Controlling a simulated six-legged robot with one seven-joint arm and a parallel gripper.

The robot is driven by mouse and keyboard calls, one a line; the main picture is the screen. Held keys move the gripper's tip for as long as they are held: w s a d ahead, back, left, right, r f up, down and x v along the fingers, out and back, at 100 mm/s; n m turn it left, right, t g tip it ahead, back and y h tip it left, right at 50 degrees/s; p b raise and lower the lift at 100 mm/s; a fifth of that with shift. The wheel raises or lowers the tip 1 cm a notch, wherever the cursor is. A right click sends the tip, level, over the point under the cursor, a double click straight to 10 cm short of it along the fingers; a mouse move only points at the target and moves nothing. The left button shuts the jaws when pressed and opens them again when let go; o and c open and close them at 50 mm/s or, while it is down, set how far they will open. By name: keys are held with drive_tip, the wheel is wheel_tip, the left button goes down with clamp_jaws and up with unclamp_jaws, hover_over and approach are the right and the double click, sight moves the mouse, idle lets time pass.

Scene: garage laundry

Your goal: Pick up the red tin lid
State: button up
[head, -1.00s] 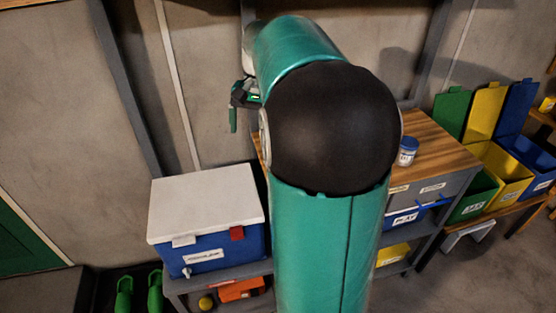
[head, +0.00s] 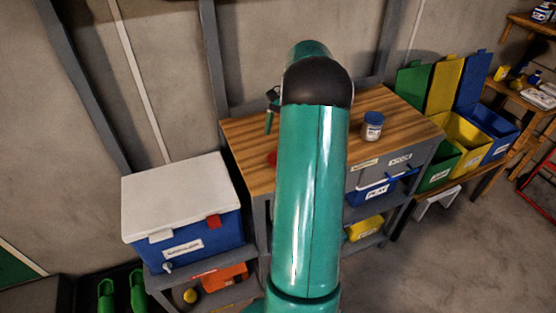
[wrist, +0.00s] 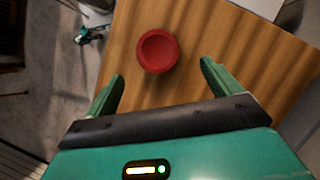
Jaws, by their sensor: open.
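The red tin lid (wrist: 157,51) is a round, shallow red disc with a raised rim, lying on the wooden worktop (wrist: 118,53). In the head view only a sliver of red (head: 272,158) shows at the left edge of my arm, on the wooden top (head: 240,133); the rest is hidden. My gripper (wrist: 162,72) is open and empty, its two green fingers apart in the wrist view. The lid appears between and just beyond the fingertips, not held. In the head view my arm hides most of the gripper; a green finger shows left of the arm.
A jar with a blue lid (head: 372,127) stands on the worktop right of my arm. A blue cooler with a white top (head: 180,195) stands at the left. Green, yellow and blue bins (head: 462,135) stand at the right. Wall posts rise behind the worktop.

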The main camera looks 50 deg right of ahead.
drive_tip(key=x, duration=0.7)
drive_tip(key=shift+s, duration=0.2)
drive_tip(key=c, duration=1.1)
